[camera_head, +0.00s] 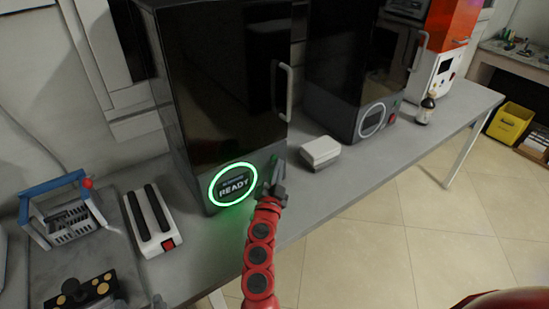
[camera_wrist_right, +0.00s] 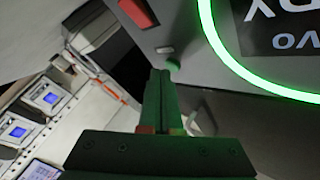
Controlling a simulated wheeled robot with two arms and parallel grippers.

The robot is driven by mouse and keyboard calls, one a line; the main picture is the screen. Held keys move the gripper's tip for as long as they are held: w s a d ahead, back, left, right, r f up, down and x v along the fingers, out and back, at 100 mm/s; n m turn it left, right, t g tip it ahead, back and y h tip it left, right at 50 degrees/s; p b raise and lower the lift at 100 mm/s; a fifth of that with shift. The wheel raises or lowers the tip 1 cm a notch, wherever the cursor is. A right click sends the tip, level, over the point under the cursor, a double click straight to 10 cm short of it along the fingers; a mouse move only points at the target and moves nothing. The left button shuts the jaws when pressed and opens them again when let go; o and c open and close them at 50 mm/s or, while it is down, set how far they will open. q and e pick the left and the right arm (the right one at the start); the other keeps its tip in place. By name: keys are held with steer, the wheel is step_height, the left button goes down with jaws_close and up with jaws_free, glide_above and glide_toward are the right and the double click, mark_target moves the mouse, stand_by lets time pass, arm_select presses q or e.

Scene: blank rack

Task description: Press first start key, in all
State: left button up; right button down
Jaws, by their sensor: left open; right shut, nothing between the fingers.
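The first dark-fronted machine (camera_head: 225,85) stands on the bench with a green glowing ring display (camera_head: 233,185) reading READY. My right gripper (camera_head: 277,168) is shut and empty at its lower front, right of the ring. In the right wrist view my right gripper (camera_wrist_right: 163,75) points at the panel, and a green key (camera_wrist_right: 173,64) shows at its fingertips, partly hidden by them. I cannot tell whether they touch. A small grey key (camera_wrist_right: 165,49) and a red key (camera_wrist_right: 138,12) are on the same panel. My left gripper is not in view.
A second dark machine (camera_head: 345,65) with an unlit ring stands further right. A white box (camera_head: 320,151) lies between the machines, and a brown bottle (camera_head: 425,109) stands beyond. A white device with black bars (camera_head: 150,222) and a blue-handled rack (camera_head: 70,222) are at left.

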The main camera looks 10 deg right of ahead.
steer(key=shift+w+a, duration=0.15)
steer(key=shift+w, duration=0.25)
stand_by(0.7)
stand_by(0.3)
steer(key=shift+s+d+p, duration=0.25)
steer(key=shift+s+p, duration=0.15)
steer(key=shift+s, duration=0.35)
steer(key=shift+s+d+p, duration=0.2)
steer(key=shift+s+d, duration=0.1)
steer(key=shift+s, duration=0.5)
steer(key=shift+s+d+p, duration=0.25)
steer(key=shift+s, duration=0.5)
steer(key=shift+s+d+p, duration=0.2)
steer(key=shift+s+d, duration=0.1)
steer(key=shift+s, duration=0.5)
